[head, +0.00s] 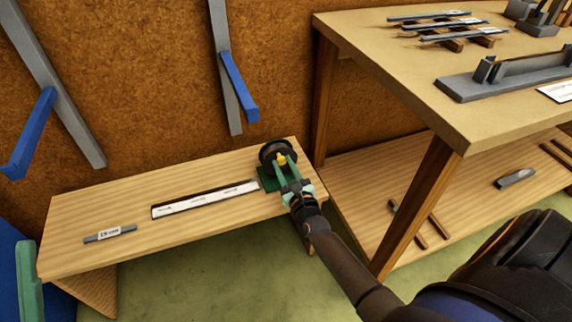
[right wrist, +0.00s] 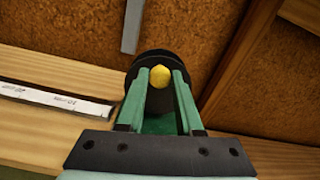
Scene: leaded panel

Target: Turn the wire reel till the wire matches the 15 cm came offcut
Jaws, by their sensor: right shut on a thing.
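The wire reel (head: 270,153) is a dark drum on a green base (head: 270,184) at the right end of the low wooden bench. Its yellow knob (head: 281,159) faces me; it also shows in the right wrist view (right wrist: 160,77). My right gripper (head: 284,171) is shut on the knob, a green finger on each side. The came offcut (head: 110,234) is a short grey bar with a "15 cm" label, lying at the bench's left end. A white marked strip (head: 205,199) lies between offcut and reel. I cannot make out any wire.
The low bench (head: 75,208) stands against a brown wall with grey and blue brackets (head: 239,85). A taller table (head: 385,62) on the right holds grey bars and tools. Its lower shelf (head: 470,190) holds a grey block (head: 515,178).

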